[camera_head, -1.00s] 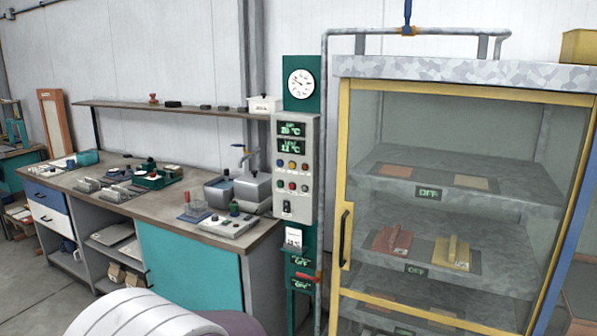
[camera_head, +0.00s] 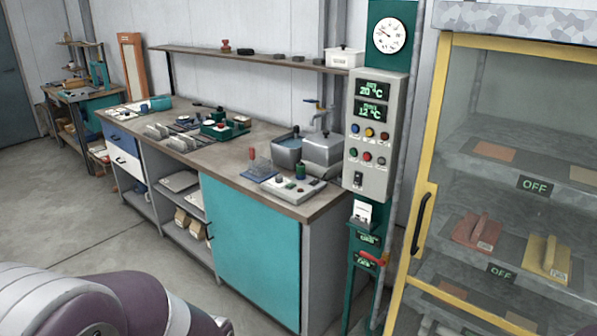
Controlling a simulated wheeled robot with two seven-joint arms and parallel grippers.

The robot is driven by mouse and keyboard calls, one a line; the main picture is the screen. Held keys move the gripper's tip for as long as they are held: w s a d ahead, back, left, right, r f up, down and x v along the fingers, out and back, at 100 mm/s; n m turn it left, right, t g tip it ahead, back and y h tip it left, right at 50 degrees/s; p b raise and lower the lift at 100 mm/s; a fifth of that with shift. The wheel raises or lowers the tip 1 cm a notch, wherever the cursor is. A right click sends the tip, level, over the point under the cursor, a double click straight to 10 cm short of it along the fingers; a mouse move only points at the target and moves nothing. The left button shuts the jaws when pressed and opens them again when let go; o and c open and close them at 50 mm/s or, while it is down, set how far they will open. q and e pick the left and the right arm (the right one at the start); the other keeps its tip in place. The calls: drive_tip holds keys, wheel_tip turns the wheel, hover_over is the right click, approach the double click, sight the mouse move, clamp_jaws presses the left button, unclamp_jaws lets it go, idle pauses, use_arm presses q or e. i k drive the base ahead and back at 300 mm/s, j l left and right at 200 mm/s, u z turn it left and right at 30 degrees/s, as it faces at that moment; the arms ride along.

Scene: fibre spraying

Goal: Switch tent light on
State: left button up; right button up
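No tent and no light marked as a tent light can be made out. A grey control panel (camera_head: 383,183) on a green post stands right of the workbench. It has two lit displays reading about 20 °C and 12 °C, two rows of coloured buttons and a small black switch (camera_head: 358,181) at its lower left. The switch's position is too small to tell. Neither of my grippers is in view. Only a white and purple part of my own arm shows at the bottom left, well away from the panel.
A workbench (camera_head: 225,155) with a teal door holds trays, tools and a sink tub. A glass cabinet with a yellow frame (camera_head: 429,150) stands at the right, shut, its shelf signs reading OFF. A round gauge (camera_head: 395,35) tops the post. The floor (camera_head: 70,195) at the left is clear.

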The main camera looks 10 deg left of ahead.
sight(357, 180)
drive_tip(key=i+j+z, duration=0.15)
drive_tip(key=i, duration=0.35)
drive_tip(key=i+j+z, duration=0.1)
drive_tip(key=i+j, duration=0.3)
drive_tip(key=i, duration=0.15)
drive_tip(key=i+j+z, duration=0.15)
drive_tip(key=i+j, duration=0.2)
drive_tip(key=i, duration=0.15)
